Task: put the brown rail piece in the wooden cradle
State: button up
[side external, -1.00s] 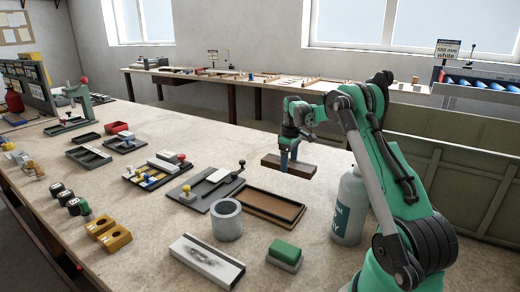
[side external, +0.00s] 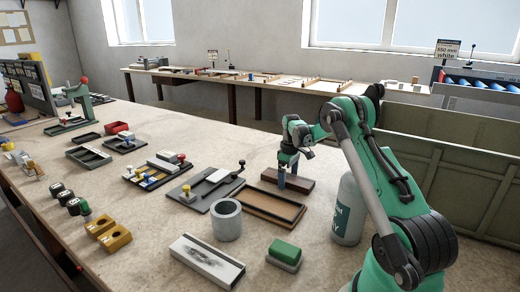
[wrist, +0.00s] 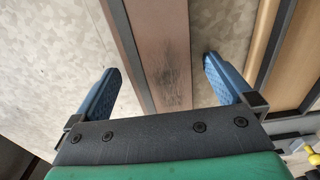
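The brown rail piece (side external: 298,183) is a long dark brown bar behind the tray in the side view. In the wrist view the rail piece (wrist: 165,60) runs lengthwise between my fingers, with scuff marks on its top. My gripper (side external: 288,181) is over its middle, pointing down. In the wrist view my gripper (wrist: 163,68) has its blue fingers apart, one on each side of the piece, with a gap showing at each. A shallow wood-coloured tray with a dark rim (side external: 262,216), which may be the cradle, lies just in front; its contact with the piece is unclear.
A grey cylinder (side external: 227,220), a pale box (side external: 207,262) and a green-topped block (side external: 283,254) stand toward the front. A grey-white bottle (side external: 347,210) stands close to my arm on the right. A grey plate with a handle (side external: 207,190) lies left of the tray.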

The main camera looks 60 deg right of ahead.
aim_at(287, 178)
jog(key=r, duration=0.6)
jog(key=shift+w+a, duration=0.15)
jog(key=shift+a, duration=0.1)
jog(key=w+a+r+t+h, duration=0.1)
jog(key=a+r, duration=0.3)
jog(key=a, duration=0.2)
jog(key=w+a+r+t, duration=0.1)
jog(key=w+a+r, duration=0.15)
jog(key=a, duration=0.35)
jog(key=s+a+t, duration=0.2)
jog(key=s+a, duration=0.2)
jog(key=a, duration=0.5)
jog(key=s+a+t+y, duration=0.1)
jog(key=s+a+t, duration=0.2)
jog(key=a, duration=0.7)
jog(key=shift+s+a+r, duration=0.25)
jog(key=shift+s+r, duration=0.2)
jog(key=shift+s, duration=0.6)
